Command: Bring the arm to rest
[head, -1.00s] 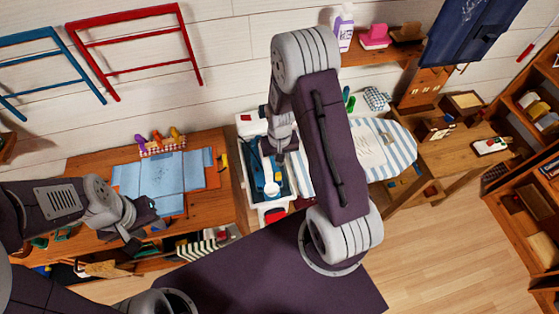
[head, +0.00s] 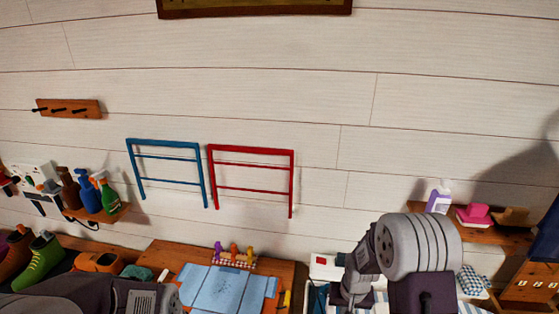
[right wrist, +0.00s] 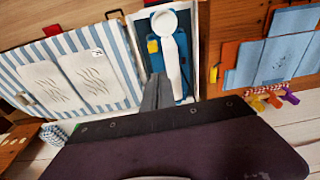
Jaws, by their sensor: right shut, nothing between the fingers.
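My right arm (head: 420,255) stands at the lower right of the head view, its upper joint raised in front of the wall. My right gripper (right wrist: 158,93) shows in the right wrist view as grey fingers pressed together, with nothing between them. It points toward a white tray (right wrist: 198,60) that holds a blue item and a white ladle-like thing (right wrist: 170,50). I cannot tell the gap between fingers and tray. My left arm (head: 110,298) shows only in part along the bottom left of the head view; its gripper is out of frame.
A blue folded cloth (head: 225,289) lies on the wooden table (head: 175,252). A striped ironing board (right wrist: 118,55) is beside the tray. Blue (head: 168,157) and red (head: 251,163) racks hang on the wall. Shelves with bottles stand left and right.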

